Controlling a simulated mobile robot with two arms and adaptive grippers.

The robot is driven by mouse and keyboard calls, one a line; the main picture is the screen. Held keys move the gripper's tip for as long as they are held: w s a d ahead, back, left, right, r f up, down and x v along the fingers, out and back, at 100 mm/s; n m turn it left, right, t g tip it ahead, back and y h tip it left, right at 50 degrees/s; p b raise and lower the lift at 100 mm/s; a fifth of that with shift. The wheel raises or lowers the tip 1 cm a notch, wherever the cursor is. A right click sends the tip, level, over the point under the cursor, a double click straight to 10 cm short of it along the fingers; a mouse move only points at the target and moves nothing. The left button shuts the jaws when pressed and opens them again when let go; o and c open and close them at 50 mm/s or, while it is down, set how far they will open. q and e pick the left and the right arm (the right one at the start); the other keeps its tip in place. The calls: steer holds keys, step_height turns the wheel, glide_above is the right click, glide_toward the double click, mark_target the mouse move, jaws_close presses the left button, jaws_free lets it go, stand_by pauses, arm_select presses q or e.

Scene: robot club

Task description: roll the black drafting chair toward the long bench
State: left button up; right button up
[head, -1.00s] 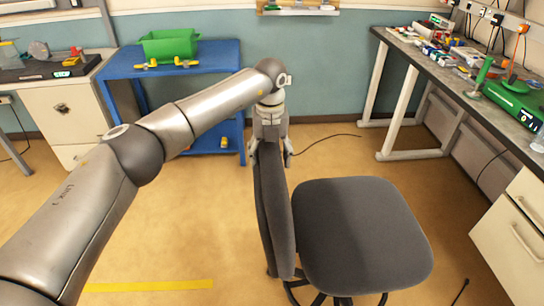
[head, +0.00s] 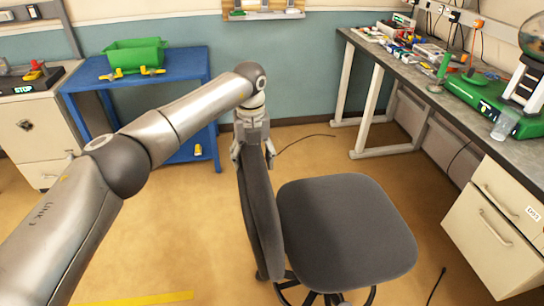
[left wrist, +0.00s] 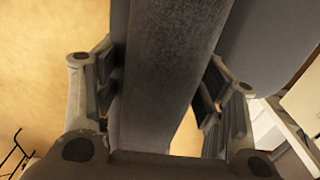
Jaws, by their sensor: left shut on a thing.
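The black drafting chair has a dark grey seat (head: 345,230) and an upright backrest (head: 262,215). It stands on the floor in the lower middle of the head view, with part of its wheeled base hidden under the seat. My left gripper (head: 253,152) is shut on the top edge of the backrest, one finger on each side. In the left wrist view the backrest (left wrist: 170,70) runs between the two fingers. The long bench (head: 440,100) has a grey top and stands along the right wall, apart from the chair. My right gripper is not in view.
A blue cart (head: 85,85) with a green bin (head: 135,54) stands at the back left. White drawers (head: 495,215) are under the bench, right of the chair. A dark cable lies on the floor behind the chair. Tan floor is open between chair and bench.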

arm_select(q)
steer(key=w+d, duration=0.1)
steer(key=d, duration=0.6)
steer(key=shift+w+d+r+b, duration=0.3)
steer(key=shift+w+b, duration=0.05)
steer(key=shift+b, duration=0.05)
